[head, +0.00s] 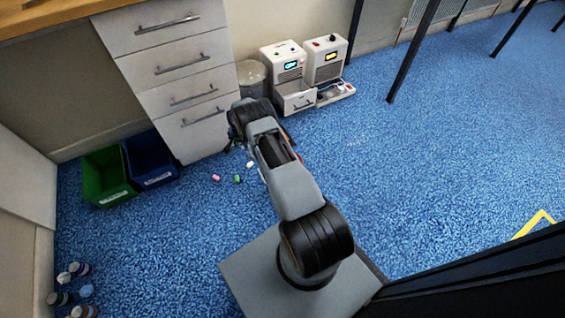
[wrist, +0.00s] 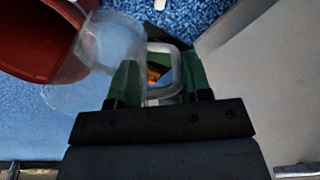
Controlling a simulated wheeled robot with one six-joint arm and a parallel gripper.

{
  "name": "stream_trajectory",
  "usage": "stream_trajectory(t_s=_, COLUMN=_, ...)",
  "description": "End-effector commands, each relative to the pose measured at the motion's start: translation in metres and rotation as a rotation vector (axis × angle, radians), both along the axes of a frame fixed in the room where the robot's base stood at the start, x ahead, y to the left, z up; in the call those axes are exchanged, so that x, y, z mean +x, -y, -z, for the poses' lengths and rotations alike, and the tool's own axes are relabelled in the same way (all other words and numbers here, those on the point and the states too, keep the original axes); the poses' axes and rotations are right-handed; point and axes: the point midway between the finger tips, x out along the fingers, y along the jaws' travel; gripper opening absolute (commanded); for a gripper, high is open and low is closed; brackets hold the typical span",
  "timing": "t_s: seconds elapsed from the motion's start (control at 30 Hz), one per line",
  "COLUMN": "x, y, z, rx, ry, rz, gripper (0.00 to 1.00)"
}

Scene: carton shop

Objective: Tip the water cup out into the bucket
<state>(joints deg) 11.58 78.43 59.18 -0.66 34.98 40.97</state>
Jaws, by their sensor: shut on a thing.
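My gripper (wrist: 160,76) has its green fingers shut on the pale, squared handle of a see-through cup (wrist: 112,40) in the wrist view. The cup's clear body lies to the left of the fingers and looks tilted; its water cannot be made out. In the head view my gripper (head: 233,140) points down in front of the drawer unit, and the cup is hidden behind the arm.
The drawer unit (head: 178,70) stands close. Two white machines (head: 325,58) stand right of the bucket. Green (head: 107,172) and blue (head: 150,158) bins sit left. Small blocks (head: 237,179) lie on the carpet.

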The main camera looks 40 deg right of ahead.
Motion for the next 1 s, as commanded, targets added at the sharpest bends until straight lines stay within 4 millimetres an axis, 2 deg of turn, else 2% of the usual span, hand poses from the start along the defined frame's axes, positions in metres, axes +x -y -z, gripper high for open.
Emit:
stream_trajectory(t_s=0.03, x=-0.003, y=0.002, z=-0.014, rx=0.010, ry=0.016, rz=0.003, gripper=0.09)
stream_trajectory(t_s=0.2, x=-0.011, y=0.007, z=-0.026, rx=0.064, ry=0.095, rz=0.005, gripper=0.09)
stream_trajectory(t_s=0.43, x=-0.018, y=0.012, z=-0.025, rx=0.125, ry=0.179, rz=0.001, gripper=0.09)
stream_trajectory(t_s=0.63, x=-0.023, y=0.016, z=-0.032, rx=0.157, ry=0.231, rz=0.002, gripper=0.09)
stream_trajectory(t_s=0.7, x=-0.025, y=0.018, z=-0.026, rx=0.171, ry=0.248, rz=0.002, gripper=0.09)
stream_trajectory(t_s=0.9, x=-0.031, y=0.021, z=-0.026, rx=0.200, ry=0.296, rz=0.001, gripper=0.09)
stream_trajectory(t_s=1.0, x=-0.035, y=0.025, z=-0.020, rx=0.226, ry=0.331, rz=0.003, gripper=0.09)
